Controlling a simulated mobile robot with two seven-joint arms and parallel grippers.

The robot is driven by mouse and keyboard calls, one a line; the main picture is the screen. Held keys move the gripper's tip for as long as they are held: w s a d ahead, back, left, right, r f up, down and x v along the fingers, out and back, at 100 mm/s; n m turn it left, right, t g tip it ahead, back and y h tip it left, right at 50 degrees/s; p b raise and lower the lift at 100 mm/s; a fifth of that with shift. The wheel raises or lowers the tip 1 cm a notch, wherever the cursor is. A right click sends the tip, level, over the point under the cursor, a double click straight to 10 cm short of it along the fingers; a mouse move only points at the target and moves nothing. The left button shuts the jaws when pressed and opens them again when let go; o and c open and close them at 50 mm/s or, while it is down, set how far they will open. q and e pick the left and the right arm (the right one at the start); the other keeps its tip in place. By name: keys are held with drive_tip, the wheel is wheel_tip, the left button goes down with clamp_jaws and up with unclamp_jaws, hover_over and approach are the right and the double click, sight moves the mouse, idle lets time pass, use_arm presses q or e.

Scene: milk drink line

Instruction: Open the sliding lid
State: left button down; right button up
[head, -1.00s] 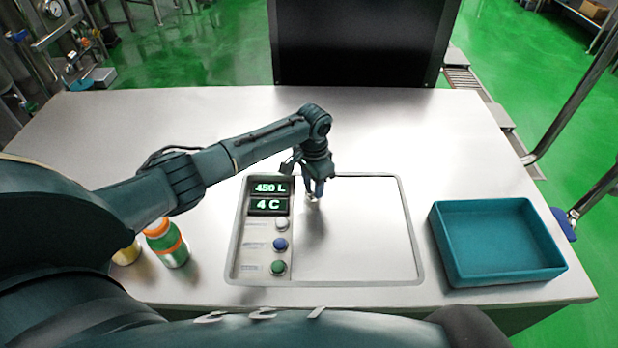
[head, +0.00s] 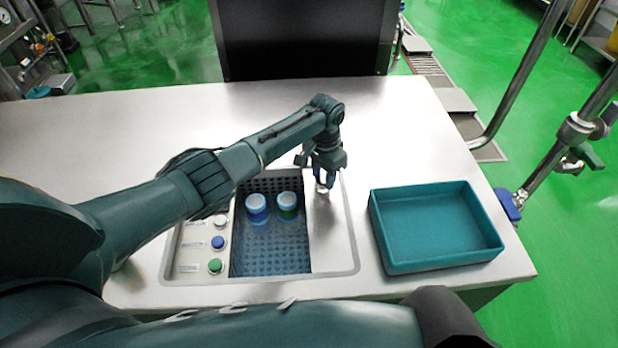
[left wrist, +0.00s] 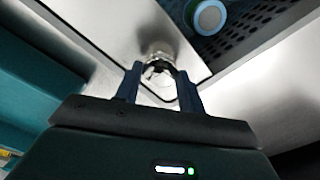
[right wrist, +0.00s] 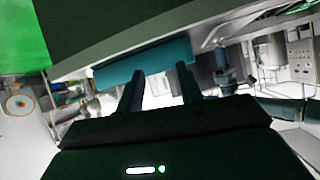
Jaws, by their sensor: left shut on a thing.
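The sliding lid (head: 332,240) is a shiny metal panel in the counter, now over the right part of the recess (head: 270,250). The left part of the recess is uncovered and shows a dark perforated floor with two blue-topped containers (head: 257,205) (head: 287,202). My left gripper (head: 324,184) is shut on the lid's small metal knob (left wrist: 158,68), which shows between the fingers in the left wrist view. My right gripper (right wrist: 158,80) shows only in its wrist view, with its fingers apart and nothing between them, away from the lid.
A teal tray (head: 378,245) stands empty on the counter right of the recess. White, blue (head: 218,242) and green buttons sit left of the opening. My left arm crosses over the counter and hides part of the panel. The far counter is clear.

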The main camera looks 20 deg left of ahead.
use_arm(q)
drive_tip(key=shift+w+d, duration=0.25)
drive_tip(key=shift+d, duration=0.25)
drive_tip(key=shift+w+d, duration=0.2)
drive_tip(key=shift+d, duration=0.25)
drive_tip(key=shift+w+d+b, duration=0.1)
drive_tip(key=shift+d+b, duration=0.1)
drive_tip(key=shift+b, duration=0.1)
drive_tip(key=c, duration=0.9)
unclamp_jaws()
drive_tip(key=shift+o, duration=0.2)
drive_tip(key=shift+a, duration=0.1)
drive_tip(key=shift+r, duration=0.1)
wheel_tip(320, 180, up, 13)
drive_tip(key=p, duration=0.1)
drive_tip(key=shift+p, duration=0.35)
